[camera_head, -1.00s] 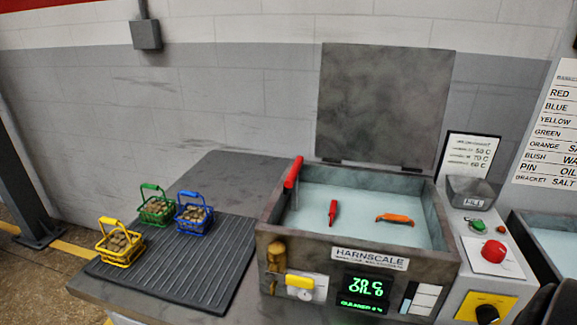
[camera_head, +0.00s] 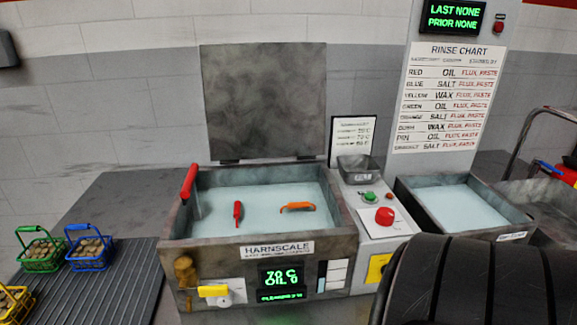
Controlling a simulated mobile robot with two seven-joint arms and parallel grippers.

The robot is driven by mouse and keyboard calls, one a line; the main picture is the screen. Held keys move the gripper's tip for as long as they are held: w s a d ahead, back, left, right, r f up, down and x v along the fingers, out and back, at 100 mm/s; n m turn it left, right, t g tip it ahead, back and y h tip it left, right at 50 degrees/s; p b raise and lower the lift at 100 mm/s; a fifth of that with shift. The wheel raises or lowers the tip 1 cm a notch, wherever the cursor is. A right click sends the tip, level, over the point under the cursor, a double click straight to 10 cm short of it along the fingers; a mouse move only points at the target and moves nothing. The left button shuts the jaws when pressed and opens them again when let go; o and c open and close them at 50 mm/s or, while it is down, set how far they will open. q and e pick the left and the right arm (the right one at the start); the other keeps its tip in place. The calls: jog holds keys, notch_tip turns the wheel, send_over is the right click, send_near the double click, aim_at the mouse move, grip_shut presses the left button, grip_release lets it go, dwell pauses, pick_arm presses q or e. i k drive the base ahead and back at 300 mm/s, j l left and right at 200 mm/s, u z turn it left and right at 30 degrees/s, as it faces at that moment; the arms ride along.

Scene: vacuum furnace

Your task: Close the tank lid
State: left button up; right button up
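The tank (camera_head: 345,245), labelled HARNSCALE, stands on the bench in the middle of the view. Its grey lid (camera_head: 263,100) stands upright behind the tank, open, joined at the rear rim by two hinges. A red handle (camera_head: 188,182) rises at the tank's left rim. Pale liquid fills the tank, with a red item (camera_head: 238,212) and an orange item (camera_head: 298,207) in it. Neither gripper shows. A black ribbed part, likely my arm, covers the lower right.
Green (camera_head: 40,250), blue (camera_head: 90,248) and yellow (camera_head: 14,303) baskets sit on a ribbed mat at left. Right of the tank are a control panel with a red knob (camera_head: 384,216) and a second bath (camera_head: 464,212). A rinse chart (camera_head: 450,97) stands behind.

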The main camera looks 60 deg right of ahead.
aim_at(262, 100)
jog(key=z, duration=1.85)
